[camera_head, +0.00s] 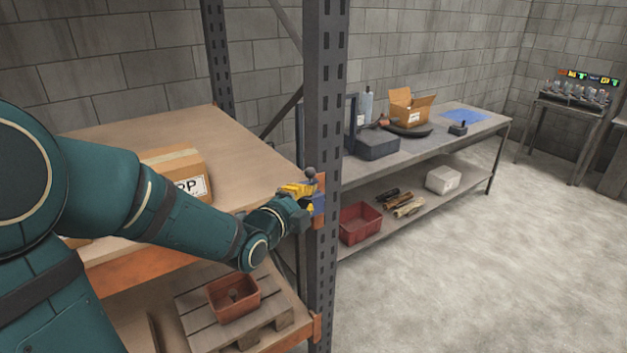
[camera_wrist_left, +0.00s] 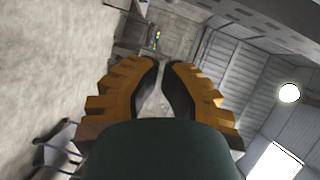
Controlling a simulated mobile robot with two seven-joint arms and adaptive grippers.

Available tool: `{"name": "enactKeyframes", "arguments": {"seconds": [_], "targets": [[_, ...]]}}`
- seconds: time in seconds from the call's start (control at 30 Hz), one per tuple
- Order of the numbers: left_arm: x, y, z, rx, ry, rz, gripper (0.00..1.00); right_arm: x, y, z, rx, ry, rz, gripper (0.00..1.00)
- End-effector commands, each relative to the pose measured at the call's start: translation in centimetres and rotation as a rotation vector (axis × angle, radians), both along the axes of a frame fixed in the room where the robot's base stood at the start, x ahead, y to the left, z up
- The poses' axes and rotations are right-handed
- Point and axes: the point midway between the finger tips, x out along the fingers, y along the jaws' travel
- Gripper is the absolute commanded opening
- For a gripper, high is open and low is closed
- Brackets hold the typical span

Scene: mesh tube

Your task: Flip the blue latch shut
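A small blue part (camera_head: 318,204), which looks like the latch, sits on an orange bracket (camera_head: 320,184) at the dark rack post. A dark round knob (camera_head: 310,172) shows just above it. My left gripper (camera_head: 298,190), with yellow fingers, is beside the bracket, just left of the blue part; I cannot tell if they touch. In the left wrist view the ridged fingers (camera_wrist_left: 161,66) come together at the tips with only a sliver between them and nothing held. The latch does not show there. My right gripper is out of view.
The perforated rack post (camera_head: 325,110) stands right by my left gripper. A cardboard box (camera_head: 176,172) sits on the wooden shelf (camera_head: 230,140), below my arm a red bin (camera_head: 234,297) rests on a pallet. A grey workbench (camera_head: 460,135) stands behind the post. The floor at right is clear.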

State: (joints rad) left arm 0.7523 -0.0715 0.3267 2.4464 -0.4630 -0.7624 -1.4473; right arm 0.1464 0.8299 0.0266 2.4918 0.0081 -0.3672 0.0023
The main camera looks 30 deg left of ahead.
Motion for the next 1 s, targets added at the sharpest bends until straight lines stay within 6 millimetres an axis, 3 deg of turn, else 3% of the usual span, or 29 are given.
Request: {"name": "enactKeyframes", "arguments": {"seconds": [0.43, 0.7, 1.0], "targets": [[7.5, 0.8, -1.1, -0.004, 0.002, 0.002, 0.00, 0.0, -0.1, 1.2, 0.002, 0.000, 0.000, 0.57], [9.3, 3.2, -1.6, -0.001, 0.000, 0.003, 0.00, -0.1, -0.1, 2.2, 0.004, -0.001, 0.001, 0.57], [9.6, 3.5, -1.7, 0.000, 0.000, 0.001, 0.00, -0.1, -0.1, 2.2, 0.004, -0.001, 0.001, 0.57]]}}
